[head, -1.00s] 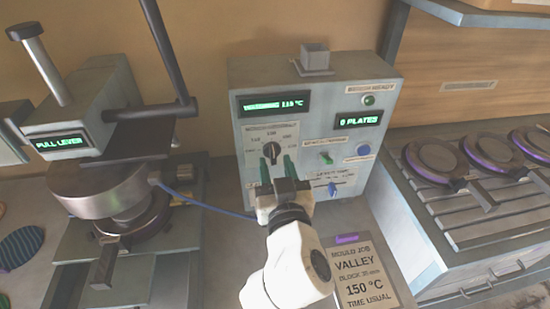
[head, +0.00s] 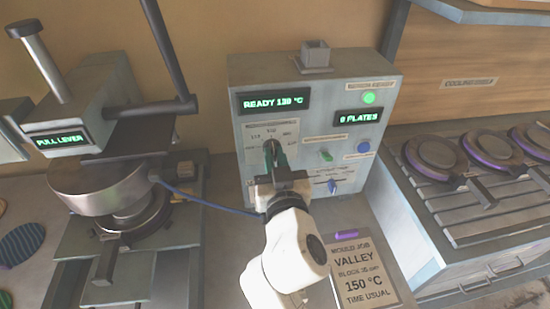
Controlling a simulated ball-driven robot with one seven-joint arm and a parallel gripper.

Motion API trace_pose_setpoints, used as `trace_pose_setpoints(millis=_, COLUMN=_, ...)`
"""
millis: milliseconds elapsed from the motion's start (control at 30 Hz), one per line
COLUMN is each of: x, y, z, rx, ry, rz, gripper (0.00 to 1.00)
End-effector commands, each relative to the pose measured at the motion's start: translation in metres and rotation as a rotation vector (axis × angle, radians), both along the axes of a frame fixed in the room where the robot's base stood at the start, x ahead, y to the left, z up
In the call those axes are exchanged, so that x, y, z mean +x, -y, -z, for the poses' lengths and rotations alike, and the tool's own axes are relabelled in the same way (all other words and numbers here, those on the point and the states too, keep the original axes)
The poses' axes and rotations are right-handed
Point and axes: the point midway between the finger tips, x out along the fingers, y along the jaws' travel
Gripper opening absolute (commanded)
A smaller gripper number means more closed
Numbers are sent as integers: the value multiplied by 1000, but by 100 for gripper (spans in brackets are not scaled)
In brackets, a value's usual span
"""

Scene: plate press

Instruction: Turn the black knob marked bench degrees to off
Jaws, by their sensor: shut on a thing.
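The black knob (head: 271,142) is on the dial plate of the grey control box (head: 385,105), mostly hidden behind my gripper's fingers. My gripper (head: 274,154) has its green-tipped fingers around the knob and is shut on it. Marks are printed around the dial, too small to read surely. Which mark the knob points at is hidden. The upper display (head: 273,102) reads READY with a temperature of about 130 °C. The lamp (head: 369,98) at the box's upper right glows green.
Round moulds (head: 432,160) sit on a rack at right. A job card (head: 362,272) reads VALLEY, 150 °C.

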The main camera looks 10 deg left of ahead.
Motion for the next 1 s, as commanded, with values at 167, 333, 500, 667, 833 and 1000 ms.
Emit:
trace_pose_setpoints(millis=167, x=0, y=0, z=0, rx=-1, ry=0, rz=0, gripper=0)
trace_pose_setpoints(millis=333, x=0, y=0, z=0, rx=-20, ry=6, rz=0, gripper=0)
trace_pose_setpoints(millis=500, x=0, y=0, z=0, rx=-85, ry=24, rz=0, gripper=0)
trace_pose_setpoints(millis=667, x=0, y=-1, z=0, rx=-192, ry=55, rz=0, gripper=0)
trace_pose_setpoints(millis=833, x=-1, y=-2, z=0, rx=-341, ry=97, rz=0, gripper=0)
trace_pose_setpoints(millis=1000, x=-1, y=-2, z=1, rx=-498, ry=141, rz=-1, gripper=0)
